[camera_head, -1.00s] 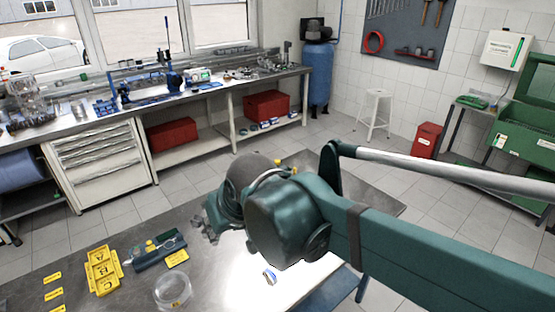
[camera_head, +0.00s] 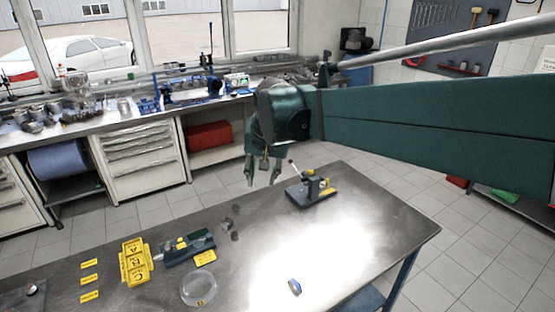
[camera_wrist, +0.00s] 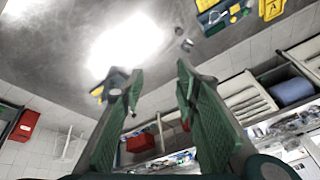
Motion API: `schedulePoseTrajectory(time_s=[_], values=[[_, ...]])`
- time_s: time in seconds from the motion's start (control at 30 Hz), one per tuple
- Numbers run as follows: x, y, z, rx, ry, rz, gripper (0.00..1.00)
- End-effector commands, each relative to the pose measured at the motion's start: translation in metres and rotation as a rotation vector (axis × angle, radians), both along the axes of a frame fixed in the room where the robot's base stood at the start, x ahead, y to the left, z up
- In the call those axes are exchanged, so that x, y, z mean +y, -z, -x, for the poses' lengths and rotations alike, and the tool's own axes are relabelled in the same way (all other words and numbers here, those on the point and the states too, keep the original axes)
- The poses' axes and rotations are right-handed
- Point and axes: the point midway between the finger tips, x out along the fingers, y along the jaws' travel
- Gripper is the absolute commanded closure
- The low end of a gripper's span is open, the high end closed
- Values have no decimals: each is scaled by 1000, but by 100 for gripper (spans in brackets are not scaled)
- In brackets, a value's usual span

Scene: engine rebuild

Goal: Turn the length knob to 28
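My gripper (camera_head: 261,177) hangs over the far edge of the metal table (camera_head: 265,240), fingers pointing down, open and empty. In the wrist view its two green fingers (camera_wrist: 158,78) stand apart with nothing between them. A small dark fixture with yellow parts and a thin lever (camera_head: 312,188) stands on the table, right of my gripper. A dark green device with small fittings and a yellow label (camera_head: 187,246) lies further left; it also shows in the wrist view (camera_wrist: 222,15). I cannot make out which part is the length knob, nor any number on it.
A yellow tray marked A, B, C (camera_head: 135,262), yellow labels (camera_head: 89,281), a clear round dish (camera_head: 198,288) and a blue ring (camera_head: 294,287) lie on the table. Small grey parts (camera_head: 228,223) lie mid-table. The table's right part is mostly bare. A workbench stands behind.

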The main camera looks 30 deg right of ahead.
Motion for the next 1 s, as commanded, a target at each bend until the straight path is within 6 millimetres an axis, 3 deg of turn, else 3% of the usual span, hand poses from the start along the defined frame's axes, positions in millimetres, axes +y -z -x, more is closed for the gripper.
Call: schedulePoseTrajectory(time_s=[0.47, 1.0], values=[[-69, 1, -72, 71, 222, -71, 69], [-159, 26, -140, 149, 476, -143, 69]])
